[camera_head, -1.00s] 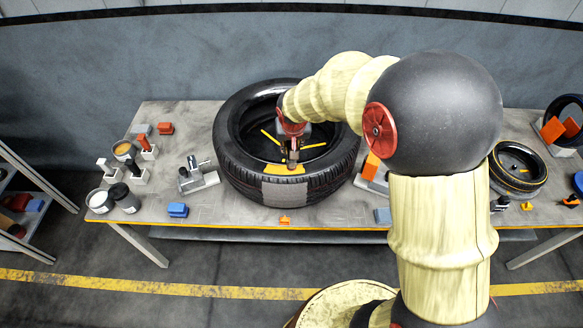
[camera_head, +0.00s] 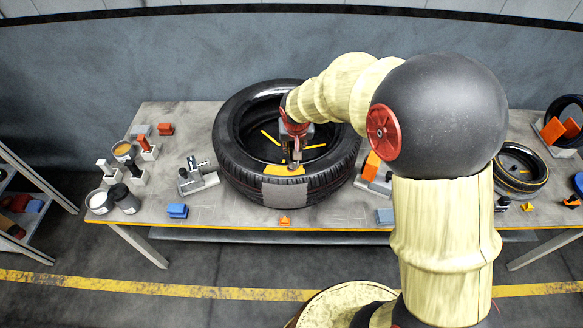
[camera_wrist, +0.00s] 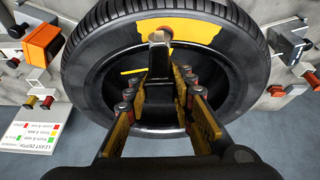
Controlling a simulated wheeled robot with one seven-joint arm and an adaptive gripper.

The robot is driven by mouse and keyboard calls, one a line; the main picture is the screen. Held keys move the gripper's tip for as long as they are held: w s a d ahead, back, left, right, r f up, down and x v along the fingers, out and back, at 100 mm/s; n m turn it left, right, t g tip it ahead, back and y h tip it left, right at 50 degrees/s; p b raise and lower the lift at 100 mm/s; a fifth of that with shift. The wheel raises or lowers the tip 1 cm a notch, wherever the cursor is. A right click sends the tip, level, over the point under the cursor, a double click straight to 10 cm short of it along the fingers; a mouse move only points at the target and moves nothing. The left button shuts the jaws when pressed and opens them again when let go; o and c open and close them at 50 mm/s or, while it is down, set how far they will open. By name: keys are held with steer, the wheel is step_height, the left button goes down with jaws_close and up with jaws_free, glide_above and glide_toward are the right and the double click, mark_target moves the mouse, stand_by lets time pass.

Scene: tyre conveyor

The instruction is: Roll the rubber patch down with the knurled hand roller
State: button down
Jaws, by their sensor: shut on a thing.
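My gripper (camera_wrist: 160,88) is shut on a dark-handled tool, which I take for the hand roller (camera_wrist: 158,62). Its pale metal end points at the yellow area (camera_wrist: 205,28) on the tyre. In the head view, my gripper (camera_head: 295,153) is over the near inner edge of the big black tyre (camera_head: 235,160), and the yellow area (camera_head: 284,170) lies just under the tool. A small reddish-brown spot (camera_wrist: 166,31) shows behind the tool end; it may be the rubber patch, partly hidden. I cannot tell whether the roller touches it.
The tyre lies flat on a grey table (camera_head: 240,213). A metal stand (camera_head: 195,178) is at its left, an orange block (camera_head: 371,163) at its right. Cups (camera_head: 124,198) and small tools stand at the left end. A smaller tyre (camera_head: 520,168) lies at the right.

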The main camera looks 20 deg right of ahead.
steer(key=shift+s+a+f, duration=0.1)
steer(key=shift+s+f, duration=0.05)
steer(key=shift+f, duration=0.05)
steer(key=shift+w+a+b, duration=0.2)
steer(key=shift+a+b, duration=0.3)
steer(key=shift+a, duration=0.3)
steer(key=shift+d+r, duration=0.1)
steer(key=shift+d, duration=0.1)
steer(key=shift+s+d, duration=0.15)
steer(key=shift+d, duration=0.55)
steer(key=shift+r, duration=0.1)
steer(key=shift+r+p, duration=2.15)
steer(key=shift+r, duration=1.45)
